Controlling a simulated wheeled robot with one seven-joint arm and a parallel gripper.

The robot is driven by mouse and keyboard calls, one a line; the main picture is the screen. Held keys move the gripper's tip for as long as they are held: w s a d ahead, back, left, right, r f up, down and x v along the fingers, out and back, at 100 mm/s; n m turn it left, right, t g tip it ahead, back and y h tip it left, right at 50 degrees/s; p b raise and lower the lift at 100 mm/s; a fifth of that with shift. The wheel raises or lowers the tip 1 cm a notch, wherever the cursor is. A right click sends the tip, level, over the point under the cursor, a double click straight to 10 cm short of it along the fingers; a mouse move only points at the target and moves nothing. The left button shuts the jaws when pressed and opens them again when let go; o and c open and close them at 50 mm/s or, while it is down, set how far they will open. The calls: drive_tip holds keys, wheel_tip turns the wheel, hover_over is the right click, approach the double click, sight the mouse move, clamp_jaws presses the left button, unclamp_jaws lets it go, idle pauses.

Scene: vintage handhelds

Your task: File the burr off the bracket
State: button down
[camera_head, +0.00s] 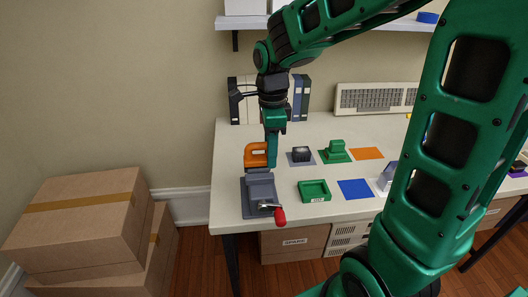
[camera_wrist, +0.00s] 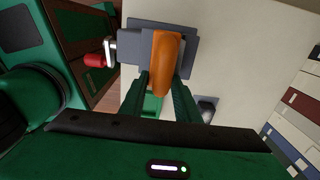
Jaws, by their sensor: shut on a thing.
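My gripper (camera_head: 271,163) points down at the left end of the desk. It is shut on an orange D-shaped handle (camera_head: 254,155), probably that of the file. In the wrist view the orange handle (camera_wrist: 162,55) lies between my fingertips (camera_wrist: 162,82). Right below it is a grey vise (camera_head: 260,187) on a grey base plate, with a metal crank and a red knob (camera_head: 280,216). The vise base (camera_wrist: 190,45) also shows in the wrist view. I cannot make out the bracket, the burr or whether the tool touches the vise.
A green tray (camera_head: 314,191) and a blue square (camera_head: 355,189) lie right of the vise. Behind are a dark block (camera_head: 301,155), a green stand (camera_head: 336,147) and an orange square (camera_head: 367,153).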

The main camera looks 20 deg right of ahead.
drive_tip(key=shift+s+d, duration=0.15)
drive_tip(key=shift+d, duration=0.3)
drive_tip(key=shift+s+d, duration=0.15)
drive_tip(key=shift+d, duration=0.3)
drive_tip(key=shift+r, duration=0.15)
wheel_tip(320, 180, up, 6)
drive_tip(key=shift+f, duration=0.1)
idle(0.6)
idle(0.4)
drive_tip(key=shift+w+a+r, duration=0.2)
drive_tip(key=shift+a, duration=0.35)
drive_tip(key=shift+w+a+r, duration=0.15)
drive_tip(key=shift+a+r, duration=0.05)
drive_tip(key=shift+a, duration=0.3)
